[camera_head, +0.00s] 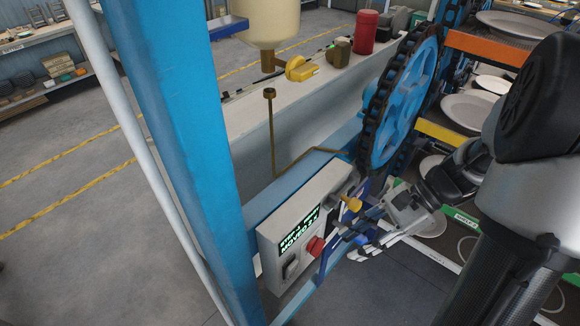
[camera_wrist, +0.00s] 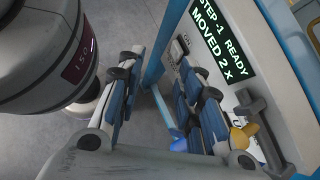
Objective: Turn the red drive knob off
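The red drive knob (camera_head: 316,246) is on the front of the grey control box (camera_head: 272,236), right of its green display (camera_head: 299,231). In the wrist view I cannot see the red knob; my right finger covers part of the panel (camera_wrist: 215,20). My gripper (camera_head: 350,243) is right of the red knob, and I see no contact with it. In the wrist view my gripper (camera_wrist: 158,72) has its two blue-padded fingers apart with nothing between them. The display (camera_wrist: 212,38) there reads "STEP -1 READY" and "MOVED 2 x".
A yellow handle (camera_head: 352,203) sticks out at the box's right end, close to my gripper. A dark switch (camera_head: 290,268) is at the box's lower left. A large blue chain wheel (camera_head: 402,100) and racks with plates (camera_head: 468,110) stand behind. A blue post (camera_head: 190,150) is at left.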

